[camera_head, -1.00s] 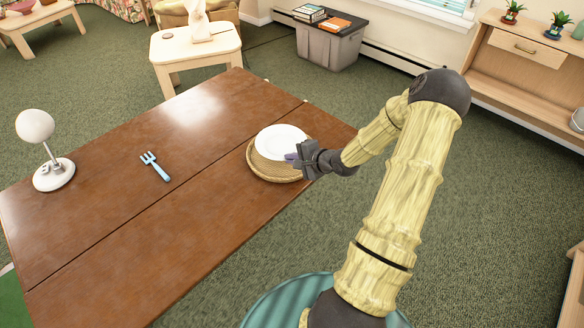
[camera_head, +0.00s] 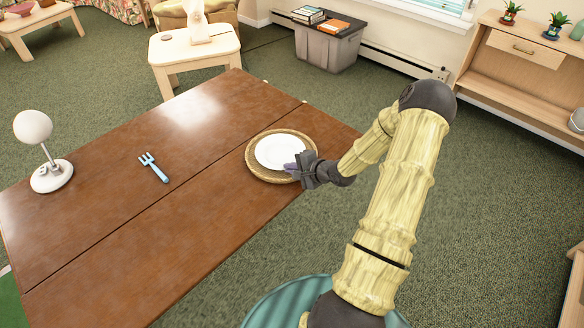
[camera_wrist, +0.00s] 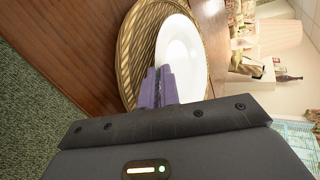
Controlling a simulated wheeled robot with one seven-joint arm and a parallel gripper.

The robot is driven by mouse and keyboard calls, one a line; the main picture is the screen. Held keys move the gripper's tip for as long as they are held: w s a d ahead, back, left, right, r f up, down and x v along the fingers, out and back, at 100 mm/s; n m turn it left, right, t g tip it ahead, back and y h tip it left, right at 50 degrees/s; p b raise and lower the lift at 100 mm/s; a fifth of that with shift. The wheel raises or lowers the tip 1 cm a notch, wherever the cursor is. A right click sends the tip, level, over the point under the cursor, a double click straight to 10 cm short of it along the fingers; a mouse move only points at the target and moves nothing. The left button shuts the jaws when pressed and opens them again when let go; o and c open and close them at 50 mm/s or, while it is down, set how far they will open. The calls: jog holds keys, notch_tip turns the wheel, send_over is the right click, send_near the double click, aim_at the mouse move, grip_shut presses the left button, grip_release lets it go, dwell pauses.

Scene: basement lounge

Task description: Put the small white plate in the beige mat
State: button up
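The small white plate (camera_head: 279,151) lies about level within the round woven beige mat (camera_head: 254,169), whose rim shows around most of it. Whether the plate fully rests on the mat or hovers just over it is hard to tell. My gripper (camera_head: 291,169) is at the plate's near right edge, over the mat's rim. In the wrist view, its purple fingers (camera_wrist: 158,78) are close together at the edge of the plate (camera_wrist: 181,55) and appear shut on it. The mat (camera_wrist: 137,50) shows to the left of the plate there.
The mat is on a brown wooden table (camera_head: 110,225), near its right edge. A blue fork (camera_head: 154,168) and a white lamp-like object (camera_head: 48,160) stand or lie to the left. The tabletop between fork and mat is clear.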

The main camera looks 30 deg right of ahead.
jog(key=shift+o, duration=0.7)
jog(key=shift+r, duration=0.15)
jog(key=shift+s+d+r, duration=0.2)
jog(key=shift+s, duration=0.1)
jog(key=p+v, duration=0.2)
jog(key=v, duration=0.9)
jog(key=shift+s, duration=0.1)
